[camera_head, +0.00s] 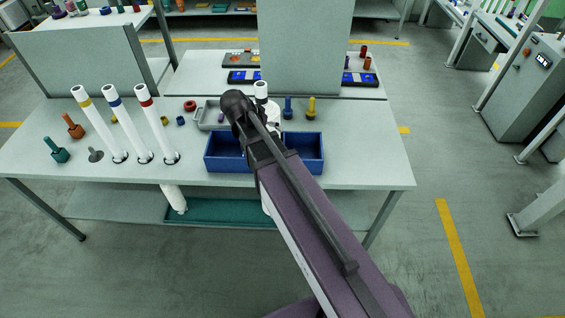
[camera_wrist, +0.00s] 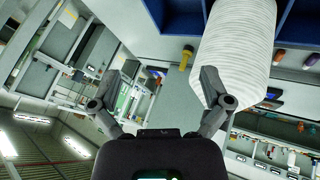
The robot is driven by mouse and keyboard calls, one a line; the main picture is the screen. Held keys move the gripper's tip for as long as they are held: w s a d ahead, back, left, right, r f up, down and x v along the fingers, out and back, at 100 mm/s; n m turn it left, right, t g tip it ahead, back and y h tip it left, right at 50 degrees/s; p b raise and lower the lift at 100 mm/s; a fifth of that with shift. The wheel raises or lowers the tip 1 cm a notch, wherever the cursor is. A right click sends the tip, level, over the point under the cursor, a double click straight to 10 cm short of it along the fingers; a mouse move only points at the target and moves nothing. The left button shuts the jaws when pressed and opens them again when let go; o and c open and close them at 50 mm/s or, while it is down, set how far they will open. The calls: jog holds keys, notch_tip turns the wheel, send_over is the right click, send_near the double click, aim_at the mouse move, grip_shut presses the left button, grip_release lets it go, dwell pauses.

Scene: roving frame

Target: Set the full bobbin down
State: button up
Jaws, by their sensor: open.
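The full bobbin (camera_wrist: 236,48), a wide white wound body, shows large in the wrist view at the upper right. In the head view its white tube top (camera_head: 261,88) and part of its body rise behind my arm, which hides the rest. My gripper (camera_wrist: 160,84) is open in the wrist view, its two fingers spread wide. The bobbin is towards the right finger, not centred between the fingers; I cannot tell whether they touch. The gripper's fingers are hidden in the head view. What the bobbin's base rests on is hidden.
On the workbench (camera_head: 370,165), a blue divided bin (camera_head: 305,148) lies partly under my arm. A grey tray (camera_head: 209,117), blue peg (camera_head: 288,107) and yellow peg (camera_head: 311,108) are near. The right bench end is clear.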

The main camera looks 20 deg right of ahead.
jog(key=s+f+n+g+y, duration=0.2)
jog(key=s+n+y, duration=0.4)
jog(key=s, duration=0.6)
jog(key=shift+s+d+f+n+y, duration=0.3)
jog(key=shift+d+f+y, duration=0.15)
jog(key=shift+f, duration=0.2)
jog(key=shift+w, duration=0.1)
notch_tip(320, 180, down, 14)
jog(key=b, duration=1.4)
